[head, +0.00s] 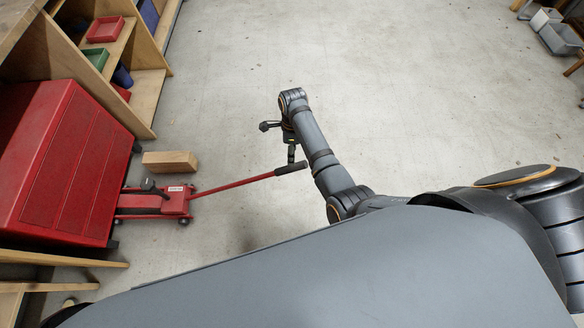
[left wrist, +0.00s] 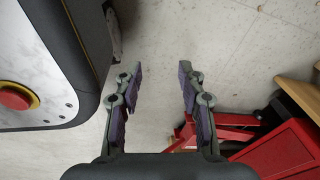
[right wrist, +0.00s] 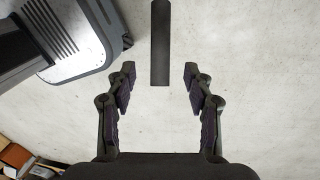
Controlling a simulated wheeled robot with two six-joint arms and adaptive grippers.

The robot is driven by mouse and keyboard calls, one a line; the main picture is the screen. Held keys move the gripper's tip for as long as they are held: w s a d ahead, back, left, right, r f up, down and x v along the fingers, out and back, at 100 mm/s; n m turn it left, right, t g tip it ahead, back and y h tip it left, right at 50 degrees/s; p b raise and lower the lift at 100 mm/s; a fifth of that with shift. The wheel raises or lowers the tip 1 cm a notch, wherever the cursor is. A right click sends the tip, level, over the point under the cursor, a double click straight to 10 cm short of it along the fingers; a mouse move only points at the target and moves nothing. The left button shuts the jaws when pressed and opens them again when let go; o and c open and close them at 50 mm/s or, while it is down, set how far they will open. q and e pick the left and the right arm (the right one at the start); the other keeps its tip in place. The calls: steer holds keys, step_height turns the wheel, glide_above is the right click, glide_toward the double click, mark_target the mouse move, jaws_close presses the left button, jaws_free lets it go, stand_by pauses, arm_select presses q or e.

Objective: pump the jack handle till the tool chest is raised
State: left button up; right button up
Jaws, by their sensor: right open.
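The red tool chest (head: 70,165) stands at the left in the head view, and its corner shows in the left wrist view (left wrist: 285,155). The red floor jack (head: 155,201) is at its lower right edge; I cannot tell whether the chest is off the floor. The jack handle (head: 235,184) slopes up to the right and ends in a black grip (head: 291,168). My right gripper (head: 291,157) points down at this grip. In the right wrist view the grip (right wrist: 160,45) reaches between the open fingertips, apart from both. My left gripper (left wrist: 161,70) is open and empty.
A wooden block (head: 170,161) lies beside the jack and chest. A wooden shelf with red and green trays (head: 105,29) stands behind the chest. Grey bins (head: 560,38) are at the far right. The floor in the middle is clear.

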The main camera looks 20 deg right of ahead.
mark_target(292, 169)
steer(key=f+b, duration=0.1)
steer(key=f, duration=0.1)
steer(key=s+f, duration=0.1)
steer(key=f, duration=0.2)
steer(key=f+b, duration=0.1)
steer(key=f, duration=0.2)
steer(key=shift+s+a+f+b, duration=0.15)
steer(key=shift+a+f+b, duration=0.1)
steer(key=shift+b, duration=0.1)
steer(key=shift+s+f, duration=0.1)
steer(key=shift+f, duration=0.4)
arm_select(q)
steer(key=w, duration=0.5)
steer(key=shift+w+d+r, duration=0.1)
steer(key=shift+w+r, duration=0.05)
steer(key=shift+w, duration=0.1)
arm_select(e)
jaws_close()
